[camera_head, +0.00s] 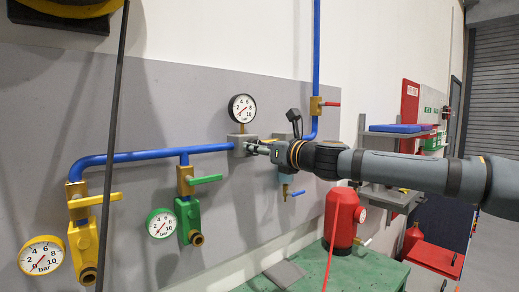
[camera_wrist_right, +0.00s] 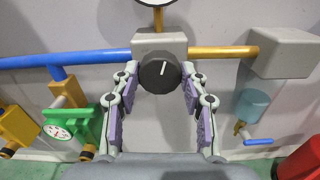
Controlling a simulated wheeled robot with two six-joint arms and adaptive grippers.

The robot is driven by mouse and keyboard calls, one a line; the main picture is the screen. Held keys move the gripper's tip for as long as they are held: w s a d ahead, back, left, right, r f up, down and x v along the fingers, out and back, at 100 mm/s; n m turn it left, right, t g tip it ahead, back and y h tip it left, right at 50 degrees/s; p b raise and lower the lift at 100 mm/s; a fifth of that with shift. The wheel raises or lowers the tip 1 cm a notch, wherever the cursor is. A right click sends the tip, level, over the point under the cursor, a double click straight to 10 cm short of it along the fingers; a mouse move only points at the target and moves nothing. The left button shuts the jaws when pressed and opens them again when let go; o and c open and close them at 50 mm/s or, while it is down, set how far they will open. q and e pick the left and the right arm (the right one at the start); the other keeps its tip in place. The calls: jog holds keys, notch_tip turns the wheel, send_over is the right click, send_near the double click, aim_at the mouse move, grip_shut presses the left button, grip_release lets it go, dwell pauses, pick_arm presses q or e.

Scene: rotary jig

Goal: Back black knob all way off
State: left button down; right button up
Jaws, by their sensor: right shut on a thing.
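The black knob (camera_wrist_right: 158,76) sits on the front of a grey block (camera_wrist_right: 147,43) in the blue pipe line. In the right wrist view its white mark points nearly straight up, leaning slightly right. My right gripper (camera_head: 257,148) reaches in from the right and is shut on the knob, one finger at each side. In the head view the gripper hides the knob. A round white gauge (camera_head: 242,108) stands above the block, its dial too small to read surely. My left gripper is not in view.
The blue pipe (camera_head: 135,156) runs along the grey panel. Green (camera_head: 188,217) and yellow (camera_head: 84,243) units with gauges hang at left. A pale blue cup (camera_wrist_right: 252,106) hangs right of the knob. A red cylinder (camera_head: 342,218) stands on the green table (camera_head: 365,270).

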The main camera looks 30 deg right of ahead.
jog(key=shift+n, duration=1.5)
jog(key=o, duration=1.2)
jog(key=shift+c, duration=0.2)
